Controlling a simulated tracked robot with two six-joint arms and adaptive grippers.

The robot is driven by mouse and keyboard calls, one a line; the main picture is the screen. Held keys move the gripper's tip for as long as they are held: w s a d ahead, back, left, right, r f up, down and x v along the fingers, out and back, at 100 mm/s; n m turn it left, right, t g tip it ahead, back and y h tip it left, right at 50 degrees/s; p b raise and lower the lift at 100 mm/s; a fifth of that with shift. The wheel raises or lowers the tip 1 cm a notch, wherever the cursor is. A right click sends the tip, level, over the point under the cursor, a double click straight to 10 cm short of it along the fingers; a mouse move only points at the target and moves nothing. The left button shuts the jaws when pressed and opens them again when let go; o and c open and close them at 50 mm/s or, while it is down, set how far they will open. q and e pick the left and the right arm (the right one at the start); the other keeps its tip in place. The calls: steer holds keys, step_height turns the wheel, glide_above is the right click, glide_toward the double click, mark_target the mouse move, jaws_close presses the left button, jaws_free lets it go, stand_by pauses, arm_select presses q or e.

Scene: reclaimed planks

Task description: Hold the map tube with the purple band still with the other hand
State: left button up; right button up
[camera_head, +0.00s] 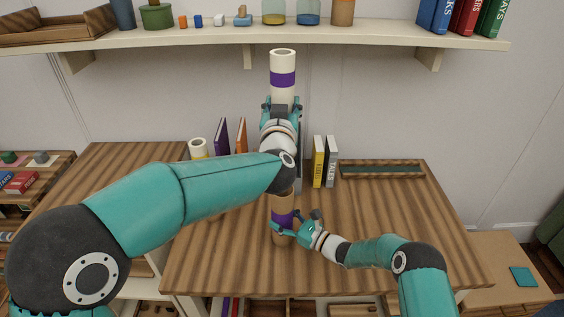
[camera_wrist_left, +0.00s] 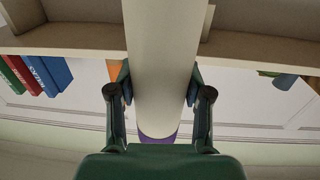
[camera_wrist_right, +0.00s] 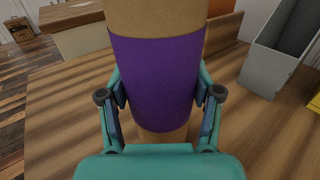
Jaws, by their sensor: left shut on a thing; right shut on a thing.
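A brown tube with a purple band (camera_head: 283,203) stands upright on the wooden desk, partly hidden behind my left arm. My right gripper (camera_head: 284,230) is shut on it low down; its purple band (camera_wrist_right: 155,82) fills the middle of the right wrist view, between the fingers. A white tube with a purple band (camera_head: 283,64) is upright, high above the desk. My left gripper (camera_head: 281,106) is shut around its lower part. The white tube (camera_wrist_left: 163,60) also runs between the fingers in the left wrist view. My left arm hides whatever lies between the two tubes.
A cream shelf (camera_head: 380,34) with jars, blocks and books runs behind the white tube. On the desk (camera_head: 400,225) stand a short pale cylinder (camera_head: 198,148), upright books (camera_head: 318,160) and a long shallow tray (camera_head: 382,170). The desk's right part is clear.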

arm_select(q)
steer(key=shift+f, duration=0.95)
step_height(320, 180, down, 19)
steer(key=shift+r, duration=0.2)
stand_by(1.5)
steer(key=o, duration=1.3)
steer(key=shift+c, duration=0.2)
steer(key=shift+s, duration=0.15)
